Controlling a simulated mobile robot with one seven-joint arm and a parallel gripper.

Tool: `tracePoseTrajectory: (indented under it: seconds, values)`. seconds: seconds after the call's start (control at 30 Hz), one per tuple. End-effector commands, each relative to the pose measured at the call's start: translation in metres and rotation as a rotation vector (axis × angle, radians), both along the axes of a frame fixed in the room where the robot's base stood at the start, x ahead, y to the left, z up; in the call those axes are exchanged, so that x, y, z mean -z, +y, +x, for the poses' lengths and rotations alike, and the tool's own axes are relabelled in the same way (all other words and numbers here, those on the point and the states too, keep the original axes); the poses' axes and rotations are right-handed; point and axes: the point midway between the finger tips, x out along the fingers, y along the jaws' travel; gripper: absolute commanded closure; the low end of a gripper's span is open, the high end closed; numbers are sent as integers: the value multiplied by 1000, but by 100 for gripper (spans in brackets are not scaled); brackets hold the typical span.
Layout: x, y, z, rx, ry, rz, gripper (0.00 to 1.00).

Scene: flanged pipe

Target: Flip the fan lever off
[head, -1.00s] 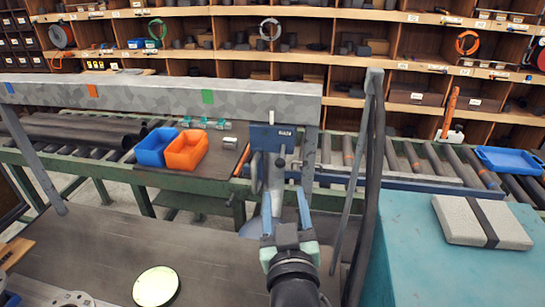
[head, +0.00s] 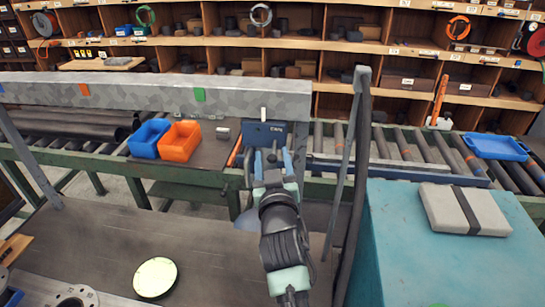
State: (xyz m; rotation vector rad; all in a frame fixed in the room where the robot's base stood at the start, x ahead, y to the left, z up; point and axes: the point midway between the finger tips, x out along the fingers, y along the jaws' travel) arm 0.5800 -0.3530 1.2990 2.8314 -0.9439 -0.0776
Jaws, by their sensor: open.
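A blue switch box (head: 265,135) is mounted at the right end of the grey beam, in the middle of the head view. A small pale lever (head: 263,113) stands upright at its top edge. I take this for the fan lever. My gripper (head: 272,160) is open, with its fingers pointing away from me toward the box. The fingertips appear just below the box's lower part, under the lever. Whether they touch the box cannot be told. Part of the bracket below the box is hidden behind my gripper and wrist.
The grey beam (head: 140,92) runs to the left. A dark upright post with a hose (head: 357,170) stands close to the right of my arm. A teal bench (head: 400,250) with a grey block (head: 445,208) is at the right. Roller conveyors lie behind.

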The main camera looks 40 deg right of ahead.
Motion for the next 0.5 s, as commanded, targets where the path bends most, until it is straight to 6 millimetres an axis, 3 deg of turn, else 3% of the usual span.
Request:
tracePoseTrajectory:
  seconds: [0.17,0.5]
  values:
    - [0,0,0,0,0,0,42]
    - [0,0,0,0,0,0,100]
